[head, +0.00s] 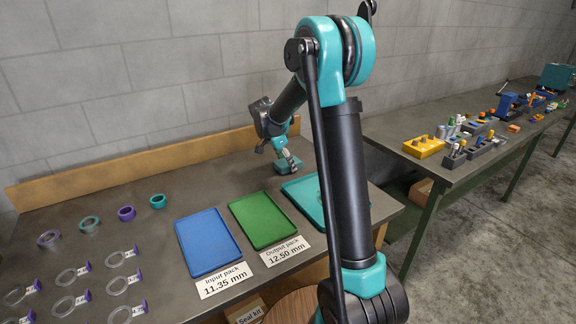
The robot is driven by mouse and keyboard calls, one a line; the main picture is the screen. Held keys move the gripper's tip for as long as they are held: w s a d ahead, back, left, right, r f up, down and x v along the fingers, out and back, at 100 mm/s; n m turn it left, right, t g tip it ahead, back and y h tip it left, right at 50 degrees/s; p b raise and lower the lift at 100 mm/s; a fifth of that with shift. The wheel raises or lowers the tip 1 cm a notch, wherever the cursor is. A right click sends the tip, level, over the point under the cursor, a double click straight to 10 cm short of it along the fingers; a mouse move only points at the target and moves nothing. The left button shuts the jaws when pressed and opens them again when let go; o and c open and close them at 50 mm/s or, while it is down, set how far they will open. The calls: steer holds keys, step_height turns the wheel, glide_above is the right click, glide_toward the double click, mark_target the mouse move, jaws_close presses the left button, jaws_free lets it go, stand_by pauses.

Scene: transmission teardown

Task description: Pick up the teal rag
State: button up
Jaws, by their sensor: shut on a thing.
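The teal rag (290,168) is a small crumpled-looking teal piece near the back of the workbench, behind the teal tray (296,193). My gripper (287,156) points down at it and is shut on the rag. The fingertips cover part of the rag. I cannot tell whether the rag touches the bench or is slightly above it.
A blue tray (208,243) and a green tray (263,220) lie left of the teal tray, with labels in front. Several rings (88,224) and tagged clear rings (72,275) lie at the left. My arm hides part of the teal tray. A second bench (470,165) stands right.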

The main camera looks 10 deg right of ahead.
steer(key=shift+r, duration=0.1)
step_height(320, 180, up, 20)
steer(key=shift+r, duration=0.2)
stand_by(0.4)
